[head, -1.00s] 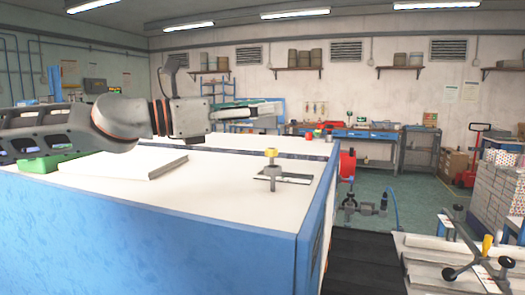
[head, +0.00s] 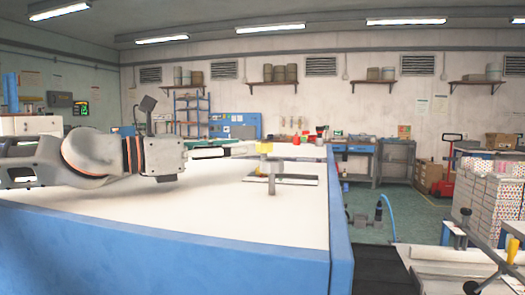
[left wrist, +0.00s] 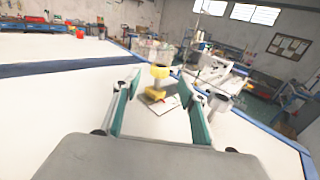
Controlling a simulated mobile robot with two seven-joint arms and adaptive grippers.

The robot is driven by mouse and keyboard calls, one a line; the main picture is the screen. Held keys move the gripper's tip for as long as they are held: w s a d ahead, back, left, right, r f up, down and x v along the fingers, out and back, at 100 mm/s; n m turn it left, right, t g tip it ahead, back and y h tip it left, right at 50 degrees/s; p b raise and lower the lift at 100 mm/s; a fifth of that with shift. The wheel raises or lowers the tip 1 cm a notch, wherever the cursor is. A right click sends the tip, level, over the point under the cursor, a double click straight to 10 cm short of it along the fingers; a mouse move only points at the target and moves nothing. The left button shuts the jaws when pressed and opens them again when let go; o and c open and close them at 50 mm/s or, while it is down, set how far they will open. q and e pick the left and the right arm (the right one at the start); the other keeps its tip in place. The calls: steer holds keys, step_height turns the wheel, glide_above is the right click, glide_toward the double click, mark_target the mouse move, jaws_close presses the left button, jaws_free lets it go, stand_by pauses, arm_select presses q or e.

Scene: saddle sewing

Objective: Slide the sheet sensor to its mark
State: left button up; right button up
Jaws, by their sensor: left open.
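Contact cannot be told. My right gripper is not in view.
The blue-sided table (head: 180,245) has free white surface around the sensor. Its edge is close on the right. Beyond stand a blue workbench (head: 355,148), stacked printed sheets (head: 490,205) and a machine part with a yellow handle (head: 506,228).

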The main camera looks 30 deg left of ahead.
mark_target(258, 147)
arm_select(q)
steer(key=shift+w+d+f, duration=0.15)
steer(key=shift+w+d, duration=0.3)
steer(key=shift+w, duration=0.15)
steer(key=b+x, duration=0.1)
steer(key=x, duration=0.3)
steer(key=shift+w+b, duration=0.2)
steer(key=shift+b, duration=0.2)
steer(key=shift+w+d, duration=0.35)
steer(key=shift+w, duration=0.1)
steer(key=shift+w+d, duration=0.1)
steer(key=shift+w, duration=0.05)
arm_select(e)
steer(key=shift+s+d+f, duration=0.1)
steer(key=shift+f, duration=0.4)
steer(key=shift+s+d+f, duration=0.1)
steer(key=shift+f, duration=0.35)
